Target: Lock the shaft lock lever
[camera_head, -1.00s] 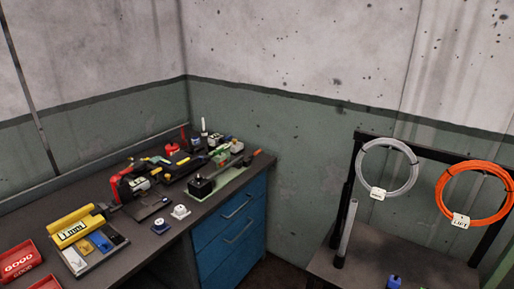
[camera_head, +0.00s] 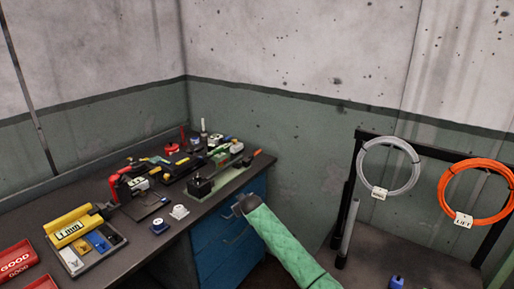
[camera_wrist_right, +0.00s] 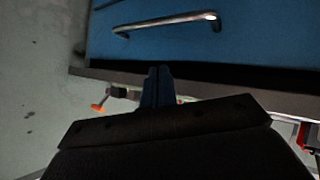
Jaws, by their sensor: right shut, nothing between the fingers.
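A lever with an orange tip (camera_head: 257,153) stands at the right end of the workbench, on a long fixture with a green base (camera_head: 219,181) and a black block (camera_head: 201,186). It looks like the shaft lock lever, but its lock position is too small to tell. In the right wrist view an orange tip (camera_wrist_right: 98,107) shows beyond the bench edge, left of my fingers. My right gripper (camera_head: 237,207), on a green-sleeved arm, is in front of the bench's right end, apart from the lever. Its fingers (camera_wrist_right: 158,80) are shut and empty. My left gripper is out of view.
Blue drawers with metal handles (camera_wrist_right: 170,23) are under the bench close to my right gripper. A yellow device (camera_head: 72,227), red trays (camera_head: 15,262) and several tools crowd the bench. A rack with grey (camera_head: 364,168) and orange (camera_head: 443,199) coils stands at right.

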